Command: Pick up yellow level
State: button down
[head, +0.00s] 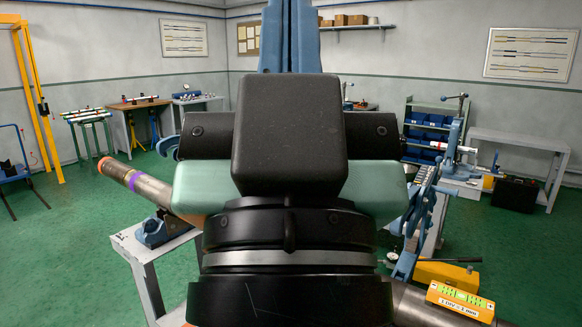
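The yellow level (461,300) is at the lower right of the head view. It is a small yellow block with a green-yellow vial strip on top and a "1 DIV = 1 mm" label on its front. It appears to rest on a brown metal pipe (413,306) and tilts down slightly to the right. My own arm fills the middle of the view, left of the level. My gripper's fingers do not show, so I cannot see where they are relative to the level.
A blue vise (413,228) and a yellow part with a black handle (447,275) stand just behind the level. A long pipe (145,184) lies on a blue stand (165,230) at left. A grey bench (518,140) is at back right. Green floor is open at far left.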

aim_at(481, 309)
jog(key=i+l+z, duration=0.35)
jog(key=i, duration=0.4)
jog(key=i+z, duration=0.3)
jog(key=i, duration=0.45)
